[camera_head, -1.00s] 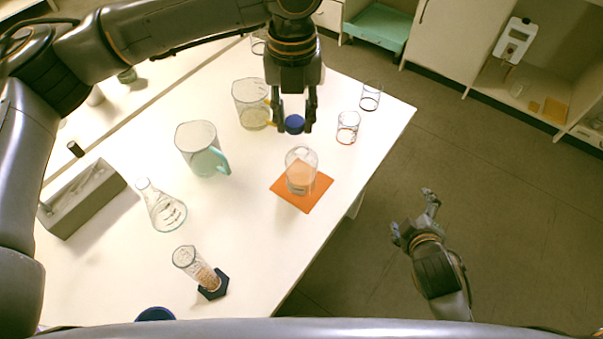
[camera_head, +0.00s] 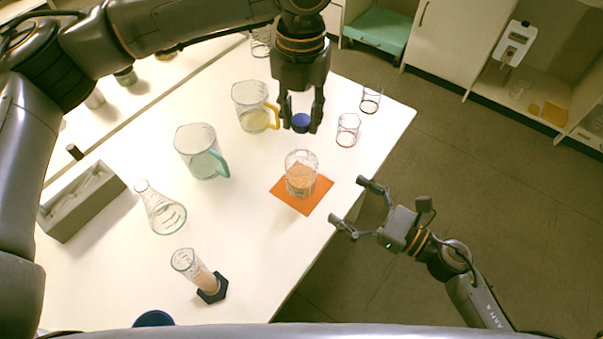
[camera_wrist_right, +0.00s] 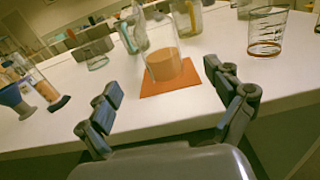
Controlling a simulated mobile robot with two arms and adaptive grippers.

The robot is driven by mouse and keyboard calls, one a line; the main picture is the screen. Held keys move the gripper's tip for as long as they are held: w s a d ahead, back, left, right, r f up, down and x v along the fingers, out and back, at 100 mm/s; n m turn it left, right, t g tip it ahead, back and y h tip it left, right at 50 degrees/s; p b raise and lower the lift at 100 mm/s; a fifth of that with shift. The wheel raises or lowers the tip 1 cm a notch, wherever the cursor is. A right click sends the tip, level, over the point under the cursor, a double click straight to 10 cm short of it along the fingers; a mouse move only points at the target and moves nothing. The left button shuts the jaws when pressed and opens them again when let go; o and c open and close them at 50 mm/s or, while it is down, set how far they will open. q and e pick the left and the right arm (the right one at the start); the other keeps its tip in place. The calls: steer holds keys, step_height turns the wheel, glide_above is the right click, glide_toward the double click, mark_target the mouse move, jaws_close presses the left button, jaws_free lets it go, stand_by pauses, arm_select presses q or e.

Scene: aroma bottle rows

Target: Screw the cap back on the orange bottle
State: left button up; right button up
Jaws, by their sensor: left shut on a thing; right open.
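The orange bottle (camera_head: 300,184) is a clear glass vessel with orange contents. It stands upright and uncapped on an orange mat (camera_head: 310,204) near the table's right edge. It also shows ahead in the right wrist view (camera_wrist_right: 164,64), with its top cut off by the frame. My left gripper (camera_head: 301,126) is shut on a blue cap (camera_head: 301,121), held above and behind the bottle, apart from it. My right gripper (camera_head: 348,202) is open and empty at the table edge, to the right of the bottle. Its two fingers frame the bottle's base in the wrist view (camera_wrist_right: 160,85).
Behind and left of the bottle stand a yellow-handled jug (camera_head: 250,99) and a teal-handled jug (camera_head: 197,152). A conical flask (camera_head: 160,210), a cylinder (camera_head: 192,268) and a grey rack (camera_head: 82,202) are further left. Glass beakers (camera_head: 347,130) stand near the right edge.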

mark_target(301, 172)
stand_by(0.3)
steer(key=x, duration=1.2)
steer(key=shift+s, duration=0.1)
steer(key=shift+c, duration=0.5)
steer(key=c, duration=1.7)
arm_select(q)
steer(key=shift+f, duration=2.5)
steer(key=shift+f, duration=0.9)
steer(key=shift+f, duration=0.55)
